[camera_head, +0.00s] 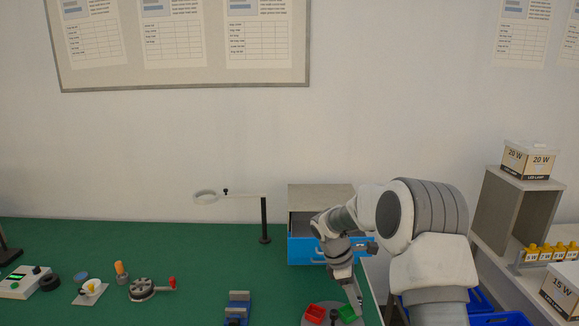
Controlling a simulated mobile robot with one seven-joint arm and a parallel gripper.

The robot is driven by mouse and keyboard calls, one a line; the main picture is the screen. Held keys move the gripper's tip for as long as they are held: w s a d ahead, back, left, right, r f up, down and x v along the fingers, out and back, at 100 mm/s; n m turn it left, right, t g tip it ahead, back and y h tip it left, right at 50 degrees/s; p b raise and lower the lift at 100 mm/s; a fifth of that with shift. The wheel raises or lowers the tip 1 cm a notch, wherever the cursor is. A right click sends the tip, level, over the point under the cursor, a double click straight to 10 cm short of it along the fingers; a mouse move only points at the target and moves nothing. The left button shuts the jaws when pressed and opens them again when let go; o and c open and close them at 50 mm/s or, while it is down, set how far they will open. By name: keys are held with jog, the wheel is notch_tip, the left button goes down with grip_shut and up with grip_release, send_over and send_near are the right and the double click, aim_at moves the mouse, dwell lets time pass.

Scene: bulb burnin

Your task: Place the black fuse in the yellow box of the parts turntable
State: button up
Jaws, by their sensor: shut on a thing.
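The parts turntable (308,323) is a grey disc at the bottom edge, cut off by the picture. A red box (315,312) and a green box (347,313) show on it, with a small dark upright part (333,314) between them. No yellow box shows; that part of the turntable is out of the picture or hidden. My gripper (357,300) points down over the right side of the turntable, close to the green box. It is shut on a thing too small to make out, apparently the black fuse. No other black fuse can be made out.
A blue-fronted drawer cabinet (300,250) stands open behind my arm. A magnifier stand (265,220) is left of it. A blue-grey block (237,308) and a crank device (143,289) lie left on the green mat (190,250). A shelf with lamp boxes (527,160) is at right.

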jog(key=s+a+f+m+g+y, duration=0.2)
jog(key=s+a+m+g+y, duration=0.1)
jog(key=s+m, duration=0.9)
jog(key=m+y, duration=0.1)
jog(key=m, duration=0.2)
jog(key=shift+s+m, duration=0.25)
jog(key=shift+m, duration=0.05)
jog(key=shift+w+a+f, duration=0.1)
jog(key=shift+w+a, duration=0.05)
